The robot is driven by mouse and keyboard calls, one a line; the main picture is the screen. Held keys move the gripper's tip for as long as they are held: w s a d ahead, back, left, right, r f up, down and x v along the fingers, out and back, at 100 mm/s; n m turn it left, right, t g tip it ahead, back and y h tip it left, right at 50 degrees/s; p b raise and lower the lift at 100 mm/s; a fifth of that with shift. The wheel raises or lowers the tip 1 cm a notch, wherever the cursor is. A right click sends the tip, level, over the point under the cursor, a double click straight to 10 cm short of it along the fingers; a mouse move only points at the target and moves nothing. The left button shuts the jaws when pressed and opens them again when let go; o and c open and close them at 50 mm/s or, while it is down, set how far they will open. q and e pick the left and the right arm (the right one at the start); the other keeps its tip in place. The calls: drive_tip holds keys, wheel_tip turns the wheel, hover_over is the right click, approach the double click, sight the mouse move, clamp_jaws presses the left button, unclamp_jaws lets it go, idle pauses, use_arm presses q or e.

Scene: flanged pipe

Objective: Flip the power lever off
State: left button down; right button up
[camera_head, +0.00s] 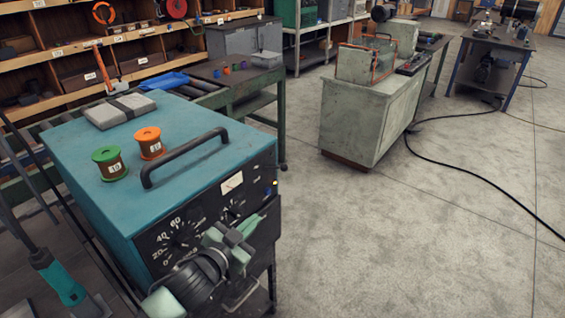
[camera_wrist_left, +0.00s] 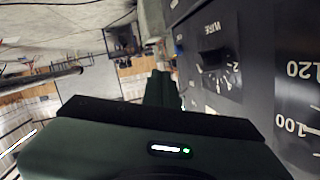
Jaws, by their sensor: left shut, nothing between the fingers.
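The teal machine (camera_head: 190,130) has a black front panel with a numbered dial (camera_head: 178,242), a white meter (camera_head: 232,183) and a small blue part (camera_head: 268,190) near its right edge. My left gripper (camera_head: 232,238) is shut and empty in front of this panel, covering part of it. In the left wrist view the shut fingers (camera_wrist_left: 162,88) point along the panel, which is on the right. A black knob (camera_wrist_left: 212,82) sits by the word WIRE there. I cannot pick out the power lever for certain; it may be hidden. My right gripper is out of view.
A black bar handle (camera_head: 185,157), an orange spool (camera_head: 150,143), a green spool (camera_head: 110,163) and a grey block (camera_head: 120,110) are on the machine's top. A grey cabinet (camera_head: 365,125) stands farther back.

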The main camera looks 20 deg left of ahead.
sight(282, 167)
use_arm(q)
wheel_tip(282, 167, up, 13)
drive_tip(key=w+d+m+t+h, duration=0.2)
drive_tip(key=m+h, duration=0.3)
drive_tip(key=shift+w+f+h, duration=0.15)
drive_tip(key=shift+w+h, duration=0.15)
drive_tip(key=shift+w+d+p, duration=0.1)
drive_tip(key=shift+d+p, duration=0.05)
drive_tip(key=shift+p, duration=0.15)
drive_tip(key=p+x, duration=0.4)
drive_tip(key=x, duration=0.6)
drive_tip(key=a+f, duration=0.2)
drive_tip(key=f, duration=0.1)
drive_tip(key=shift+a, duration=0.15)
